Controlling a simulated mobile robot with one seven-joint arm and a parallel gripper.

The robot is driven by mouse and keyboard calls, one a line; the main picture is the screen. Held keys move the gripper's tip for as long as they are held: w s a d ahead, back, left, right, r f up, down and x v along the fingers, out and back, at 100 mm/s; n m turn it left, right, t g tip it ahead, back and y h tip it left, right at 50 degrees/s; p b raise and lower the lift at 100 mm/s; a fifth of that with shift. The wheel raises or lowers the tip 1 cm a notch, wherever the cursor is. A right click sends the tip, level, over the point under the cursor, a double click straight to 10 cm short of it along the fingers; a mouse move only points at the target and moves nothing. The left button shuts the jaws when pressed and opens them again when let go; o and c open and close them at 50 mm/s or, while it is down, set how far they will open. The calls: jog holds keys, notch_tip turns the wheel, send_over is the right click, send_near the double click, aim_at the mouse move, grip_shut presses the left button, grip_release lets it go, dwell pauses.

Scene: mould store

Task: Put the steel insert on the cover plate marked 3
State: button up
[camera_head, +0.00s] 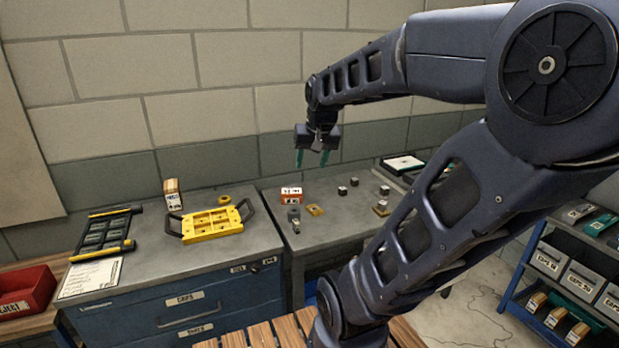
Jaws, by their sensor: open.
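My gripper (312,159) hangs above the right-hand bench with its two green fingers apart and nothing between them. Several small steel-coloured pieces stand on that bench below it and to its right: one piece (342,191), another piece (354,182) and a third piece (384,190). I cannot tell which is the steel insert. No number 3 is readable on either plate.
A yellow mould frame (212,224) with dark handles and a black rack (103,233) are on the left bench. An orange-white box (291,195) and a grey metal part (294,215) stand on the right bench. A red bin (25,292) is far left. My arm hides the right bench's front.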

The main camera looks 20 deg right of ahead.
jog(key=s+a+f+n, duration=0.1)
jog(key=s+a+n, duration=0.1)
jog(key=s, duration=0.5)
jog(key=shift+a+f+n, duration=0.15)
jog(key=shift+a+n, duration=0.15)
jog(key=shift+a, duration=0.55)
